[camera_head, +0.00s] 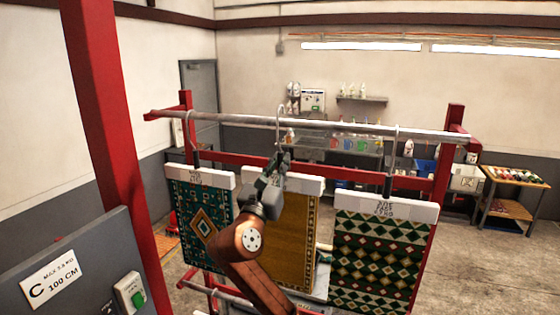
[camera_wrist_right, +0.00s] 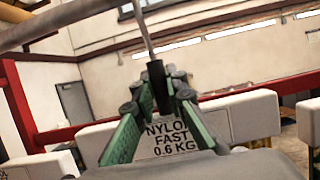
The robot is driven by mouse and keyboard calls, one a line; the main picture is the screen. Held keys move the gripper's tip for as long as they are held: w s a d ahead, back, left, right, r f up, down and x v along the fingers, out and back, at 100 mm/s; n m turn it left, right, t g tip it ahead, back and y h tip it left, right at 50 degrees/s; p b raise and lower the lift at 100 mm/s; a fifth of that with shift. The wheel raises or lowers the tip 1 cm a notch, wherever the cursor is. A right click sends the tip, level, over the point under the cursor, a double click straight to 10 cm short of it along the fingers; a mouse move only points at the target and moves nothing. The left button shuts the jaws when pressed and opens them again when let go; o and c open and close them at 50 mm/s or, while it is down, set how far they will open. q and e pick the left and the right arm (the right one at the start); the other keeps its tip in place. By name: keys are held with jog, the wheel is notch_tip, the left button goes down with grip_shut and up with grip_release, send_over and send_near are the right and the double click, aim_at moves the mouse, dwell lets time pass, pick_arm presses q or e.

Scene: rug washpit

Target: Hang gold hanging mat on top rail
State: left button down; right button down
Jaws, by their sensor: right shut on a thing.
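The gold hanging mat (camera_head: 297,240) has a white header bar and a metal hook (camera_head: 279,118) above it. My right gripper (camera_head: 279,163) is in front of the header, shut on the hook's dark lower stem, which also shows between the green fingers in the right wrist view (camera_wrist_right: 158,85). The mat hangs upright, partly hidden by my right arm. The hook's curved top appears at the height of the top rail (camera_head: 340,129), overlapping it. I cannot tell whether it rests on the rail. My left gripper is not in view.
A teal mat (camera_head: 203,222) hangs at left and a green diamond-patterned mat (camera_head: 382,255) at right, close on both sides. A red post (camera_head: 105,130) and a grey control panel (camera_head: 75,270) stand at left. A table (camera_head: 512,180) stands at the far right.

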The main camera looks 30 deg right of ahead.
jog(key=shift+f+b, duration=0.45)
jog(key=shift+f, duration=0.65)
jog(key=c, duration=1.8)
grip_release()
jog(key=shift+c, duration=0.2)
jog(key=shift+f, duration=0.1)
